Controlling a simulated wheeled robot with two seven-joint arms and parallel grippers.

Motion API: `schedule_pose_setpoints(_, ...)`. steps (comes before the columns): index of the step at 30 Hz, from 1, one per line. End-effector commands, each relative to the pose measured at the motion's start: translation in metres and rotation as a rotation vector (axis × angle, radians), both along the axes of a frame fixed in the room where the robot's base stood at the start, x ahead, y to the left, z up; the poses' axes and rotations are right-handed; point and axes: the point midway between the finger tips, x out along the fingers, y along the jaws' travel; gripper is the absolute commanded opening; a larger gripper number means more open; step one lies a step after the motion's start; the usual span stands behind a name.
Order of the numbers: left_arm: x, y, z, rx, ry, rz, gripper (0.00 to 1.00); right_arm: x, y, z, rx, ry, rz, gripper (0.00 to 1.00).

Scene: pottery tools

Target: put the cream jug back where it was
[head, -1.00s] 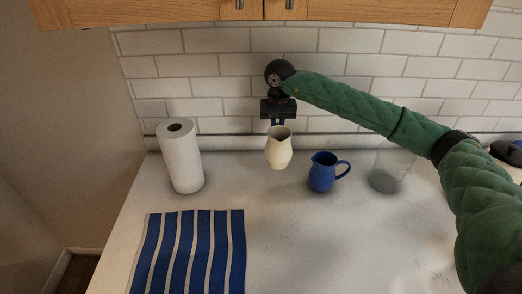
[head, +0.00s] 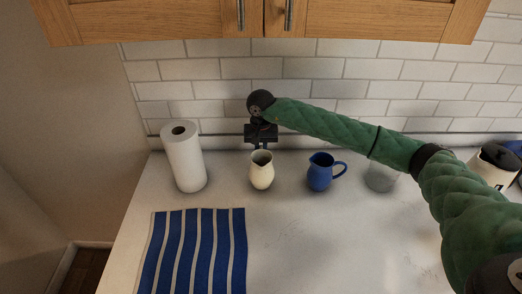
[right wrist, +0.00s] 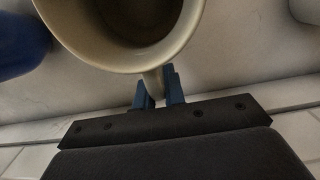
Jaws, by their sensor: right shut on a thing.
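The cream jug (head: 262,171) is upright at the back of the counter, between the paper towel roll and the blue jug. It seems to be at or very near the counter top; I cannot tell whether its base touches. My right gripper (head: 261,146) is behind it, against the wall side. In the right wrist view the blue fingers (right wrist: 160,88) are shut on the handle of the cream jug (right wrist: 112,57), whose open mouth fills the top of the picture. My left gripper is not in view.
A paper towel roll (head: 185,157) stands to the left and a blue jug (head: 320,172) to the right. A kettle (head: 494,167) is at the far right. A striped cloth (head: 196,250) lies in front. The counter's middle is clear.

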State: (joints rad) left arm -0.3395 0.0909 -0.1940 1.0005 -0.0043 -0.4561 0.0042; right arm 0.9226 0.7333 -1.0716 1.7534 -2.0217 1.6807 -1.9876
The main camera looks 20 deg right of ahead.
Motion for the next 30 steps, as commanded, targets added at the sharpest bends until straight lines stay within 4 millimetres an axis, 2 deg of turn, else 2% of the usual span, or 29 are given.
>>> schedule_pose_setpoints(3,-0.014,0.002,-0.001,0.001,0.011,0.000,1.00,0.000,0.000,-0.006,0.000,0.000,0.000,0.00)
schedule_pose_setpoints(7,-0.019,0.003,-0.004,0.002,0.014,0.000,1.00,0.000,0.000,-0.011,0.001,-0.001,-0.001,0.00)
schedule_pose_setpoints(22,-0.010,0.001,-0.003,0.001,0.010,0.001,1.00,0.000,0.000,-0.013,0.001,-0.001,0.000,0.00)
schedule_pose_setpoints(23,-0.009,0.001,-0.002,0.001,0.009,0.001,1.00,0.000,0.000,-0.013,0.000,-0.001,0.000,0.13)
schedule_pose_setpoints(26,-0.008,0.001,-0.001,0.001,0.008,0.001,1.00,0.000,0.000,-0.013,0.000,-0.001,0.000,0.33)
schedule_pose_setpoints(30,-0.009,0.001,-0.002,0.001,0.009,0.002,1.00,0.000,0.000,-0.013,0.000,-0.001,0.000,0.33)
